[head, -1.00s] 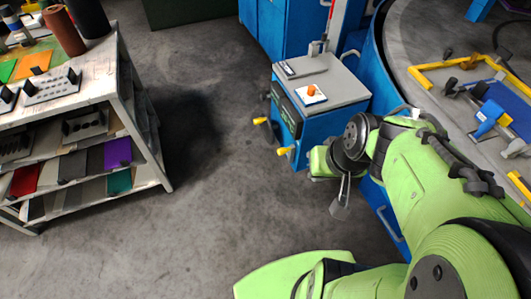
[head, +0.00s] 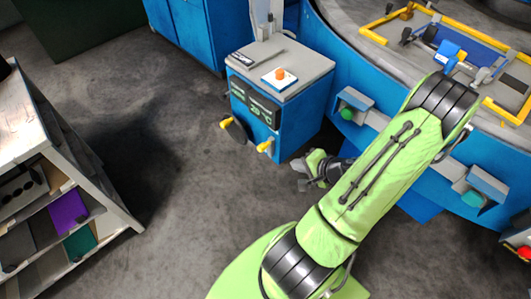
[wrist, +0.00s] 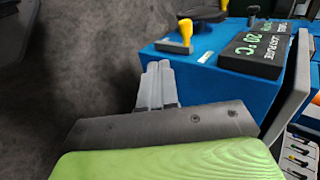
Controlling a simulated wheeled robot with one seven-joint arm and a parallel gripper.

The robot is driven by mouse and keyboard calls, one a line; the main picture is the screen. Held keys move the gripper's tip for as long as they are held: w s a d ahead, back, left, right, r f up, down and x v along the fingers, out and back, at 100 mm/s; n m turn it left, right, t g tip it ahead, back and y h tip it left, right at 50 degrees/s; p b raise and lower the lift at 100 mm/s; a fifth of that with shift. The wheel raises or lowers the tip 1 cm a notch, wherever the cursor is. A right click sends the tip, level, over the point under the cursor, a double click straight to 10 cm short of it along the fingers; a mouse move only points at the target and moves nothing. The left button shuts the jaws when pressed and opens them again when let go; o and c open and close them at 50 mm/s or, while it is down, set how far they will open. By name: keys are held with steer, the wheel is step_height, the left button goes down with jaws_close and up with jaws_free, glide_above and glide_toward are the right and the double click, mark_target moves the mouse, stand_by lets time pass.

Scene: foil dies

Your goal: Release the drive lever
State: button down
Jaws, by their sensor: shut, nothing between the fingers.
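Two yellow-handled levers sit on the front of a blue cabinet (head: 290,125): a left one (head: 226,123) beside a dark disc (head: 237,131), and a right one (head: 264,146). I cannot tell for certain which is the drive lever. In the wrist view one yellow lever (wrist: 183,35) stands beyond my fingers, left of the display, with the dark disc (wrist: 203,13) behind it. My gripper (head: 299,172) is low, to the right of and nearer than the right lever, apart from both. Its grey fingers (wrist: 156,78) are shut and empty.
The cabinet front carries a black display (head: 262,108); an orange knob (head: 281,74) is on its top. A round blue-walled station (head: 375,112) with green buttons stands to the right. A shelf rack (head: 95,190) stands left. The floor (head: 180,150) between is clear.

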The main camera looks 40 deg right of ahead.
steer(key=w+f+b, duration=0.4)
steer(key=w+f, duration=0.2)
steer(key=w, duration=0.5)
steer(key=shift+w+a, duration=0.2)
steer(key=shift+w, duration=0.1)
